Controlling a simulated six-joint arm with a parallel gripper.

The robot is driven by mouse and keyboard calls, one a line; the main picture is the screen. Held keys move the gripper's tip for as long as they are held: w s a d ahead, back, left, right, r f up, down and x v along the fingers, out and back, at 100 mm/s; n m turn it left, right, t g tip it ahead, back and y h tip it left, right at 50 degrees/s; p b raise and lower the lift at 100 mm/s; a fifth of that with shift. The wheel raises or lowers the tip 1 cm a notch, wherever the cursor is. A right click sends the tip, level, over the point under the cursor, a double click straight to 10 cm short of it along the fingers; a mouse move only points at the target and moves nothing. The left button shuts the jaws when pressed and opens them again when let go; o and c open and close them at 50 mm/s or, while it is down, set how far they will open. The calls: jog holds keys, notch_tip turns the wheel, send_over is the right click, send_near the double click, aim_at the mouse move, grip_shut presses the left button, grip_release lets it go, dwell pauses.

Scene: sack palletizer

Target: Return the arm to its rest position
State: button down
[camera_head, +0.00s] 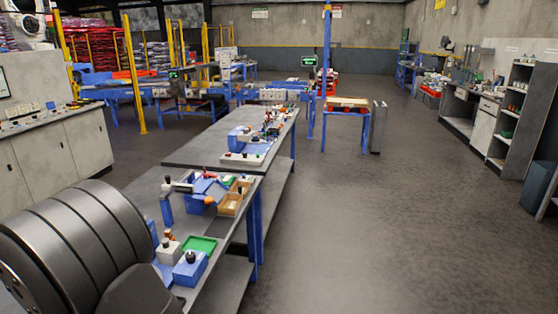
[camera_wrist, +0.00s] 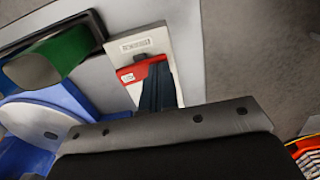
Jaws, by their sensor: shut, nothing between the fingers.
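My gripper (camera_wrist: 157,70) shows in the wrist view as dark fingers close together beyond a dark grey bracket. It is shut with nothing between the fingers. The fingertips overlap a white and red flat item with a barcode label (camera_wrist: 140,46); I cannot tell whether they touch it. In the head view, my large dark grey arm link fills the lower left, and the gripper does not show there.
A grey workbench (camera_head: 183,151) runs away from me, carrying a green tray (camera_head: 200,246), blue fixtures and small parts. A green cylinder (camera_wrist: 45,62) and blue part (camera_wrist: 48,118) are left of the fingers. Open floor (camera_head: 370,220) lies right of the bench.

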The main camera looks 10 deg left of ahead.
jog(key=shift+r, duration=4.55)
jog(key=w+a+r+m, duration=0.2)
jog(key=w+r, duration=0.1)
jog(key=w, duration=0.3)
jog(key=w+a+r+m, duration=0.2)
jog(key=w+a+r, duration=0.1)
jog(key=w, duration=0.4)
jog(key=w+a+r+m, duration=0.1)
jog(key=w+a+r, duration=0.1)
jog(key=w+r, duration=0.2)
jog(key=shift+w+a+m, duration=0.2)
jog(key=shift+w+m, duration=0.2)
jog(key=shift+w, duration=0.95)
jog(key=shift+w+f, duration=0.25)
jog(key=shift+w, duration=0.05)
jog(key=shift+f, duration=2.4)
